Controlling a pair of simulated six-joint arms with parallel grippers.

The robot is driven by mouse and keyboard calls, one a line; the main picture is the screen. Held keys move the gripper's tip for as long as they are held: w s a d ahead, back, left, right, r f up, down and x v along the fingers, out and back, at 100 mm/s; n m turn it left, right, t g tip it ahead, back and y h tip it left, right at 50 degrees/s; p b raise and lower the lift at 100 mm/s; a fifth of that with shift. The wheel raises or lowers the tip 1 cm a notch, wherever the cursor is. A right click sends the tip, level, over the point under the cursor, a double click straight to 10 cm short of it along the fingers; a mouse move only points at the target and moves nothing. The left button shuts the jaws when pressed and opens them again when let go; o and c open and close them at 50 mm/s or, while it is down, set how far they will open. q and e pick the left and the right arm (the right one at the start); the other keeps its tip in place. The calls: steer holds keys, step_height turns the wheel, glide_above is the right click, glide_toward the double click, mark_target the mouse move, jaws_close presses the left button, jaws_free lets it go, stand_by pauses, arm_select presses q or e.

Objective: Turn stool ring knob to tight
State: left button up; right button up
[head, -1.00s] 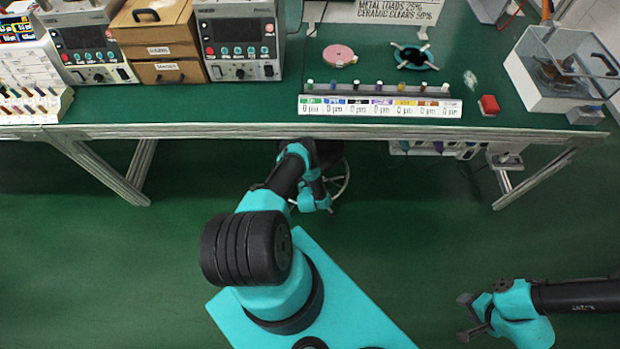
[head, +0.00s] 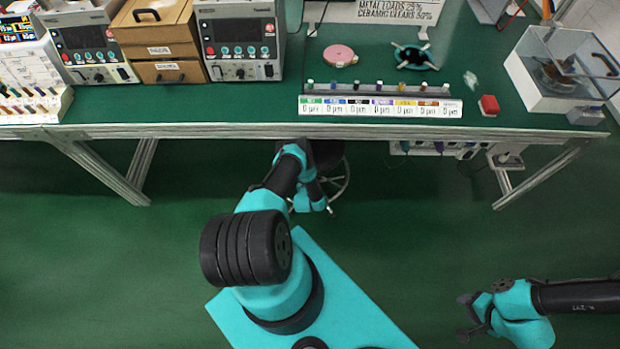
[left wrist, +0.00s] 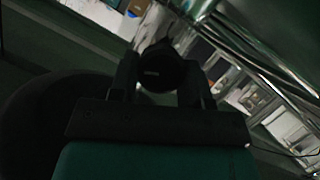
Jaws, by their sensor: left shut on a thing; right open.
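The stool shows only in part beneath the bench in the head view, with its metal foot ring (head: 343,184) at the right of my left wrist. My left arm reaches down to it, and the left fingertips are hidden there. In the left wrist view, my left gripper (left wrist: 160,66) is shut on a dark round knob (left wrist: 161,76) with a small pale mark between its two fingers. The view is too dark to read the knob's setting. My right gripper (head: 466,317) is open and empty over the floor at lower right, well away from the stool.
The bench's front edge (head: 230,131) runs above my left wrist. A bench leg (head: 100,172) stands at left and another (head: 540,178) at right. A power strip (head: 440,149) hangs under the bench. The green floor (head: 430,240) between the arms is clear.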

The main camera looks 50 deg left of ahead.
arm_select(q)
steer(key=n+t, duration=0.1)
steer(key=n, duration=0.1)
steer(key=n+t+h, duration=0.1)
steer(key=n, duration=0.1)
steer(key=shift+s+a+f+t, duration=0.1)
steer(key=shift+s+f+t, duration=0.05)
steer(key=shift+t, duration=0.25)
steer(key=n+t, duration=0.1)
steer(key=n, duration=0.2)
steer(key=shift+f, duration=0.1)
steer(key=shift+n+t, duration=0.8)
steer(key=shift+n, duration=0.8)
steer(key=o, duration=0.9)
steer(key=shift+s+f, duration=0.1)
steer(key=v, duration=1.7)
steer(key=shift+s, duration=0.1)
